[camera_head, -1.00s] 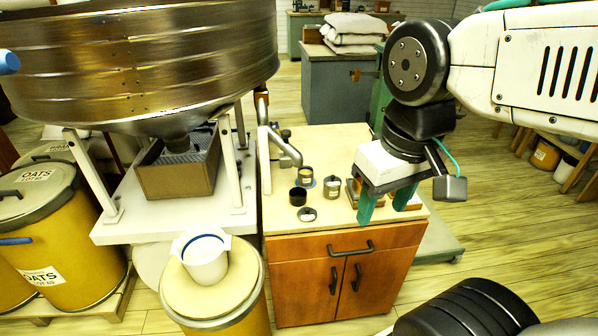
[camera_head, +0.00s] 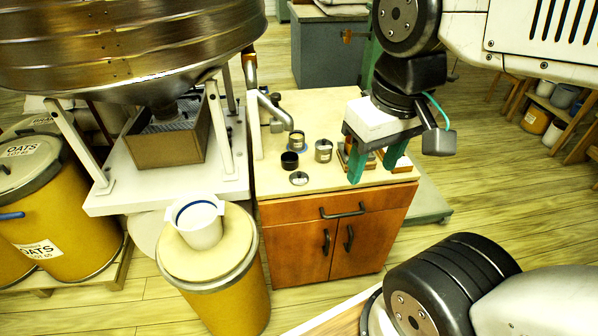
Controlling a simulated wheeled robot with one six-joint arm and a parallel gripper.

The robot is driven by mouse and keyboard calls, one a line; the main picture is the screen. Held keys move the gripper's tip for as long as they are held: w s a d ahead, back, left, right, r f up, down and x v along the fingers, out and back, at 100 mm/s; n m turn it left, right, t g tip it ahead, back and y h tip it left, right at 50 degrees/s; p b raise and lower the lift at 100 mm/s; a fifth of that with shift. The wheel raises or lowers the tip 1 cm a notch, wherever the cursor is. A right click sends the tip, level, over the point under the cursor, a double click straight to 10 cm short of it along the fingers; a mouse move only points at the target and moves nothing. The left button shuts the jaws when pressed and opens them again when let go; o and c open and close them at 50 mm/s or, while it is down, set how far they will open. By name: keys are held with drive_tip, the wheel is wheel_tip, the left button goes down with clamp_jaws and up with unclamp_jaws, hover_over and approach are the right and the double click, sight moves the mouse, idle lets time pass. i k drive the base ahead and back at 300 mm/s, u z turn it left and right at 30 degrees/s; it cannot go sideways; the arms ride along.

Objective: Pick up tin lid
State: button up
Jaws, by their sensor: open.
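The tin lid (camera_head: 299,178) looks like a small round silver disc with a dark centre. It lies flat near the front edge of the cabinet's wooden top (camera_head: 275,185). A dark open tin (camera_head: 290,160) stands just behind it, and a lidded silver tin (camera_head: 323,150) stands behind it to the right. Another tin (camera_head: 297,139) sits on a blue ring farther back. My gripper (camera_head: 375,170) has green fingers spread apart with nothing held between them. It is to the right of the lid, over the right part of the top, and partly hides a small wooden-and-metal item there.
A bent metal pipe (camera_head: 272,108) rises at the left of the top. A large metal hopper (camera_head: 120,45) stands on a white frame at left. A white pitcher (camera_head: 199,225) sits on a drum (camera_head: 225,260) in front. The top's front-left area is clear.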

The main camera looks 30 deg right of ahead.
sight(298, 178)
drive_tip(key=z, duration=0.05)
drive_tip(key=k, duration=0.5)
drive_tip(key=z, duration=0.85)
drive_tip(key=i, duration=0.75)
drive_tip(key=u, duration=0.95)
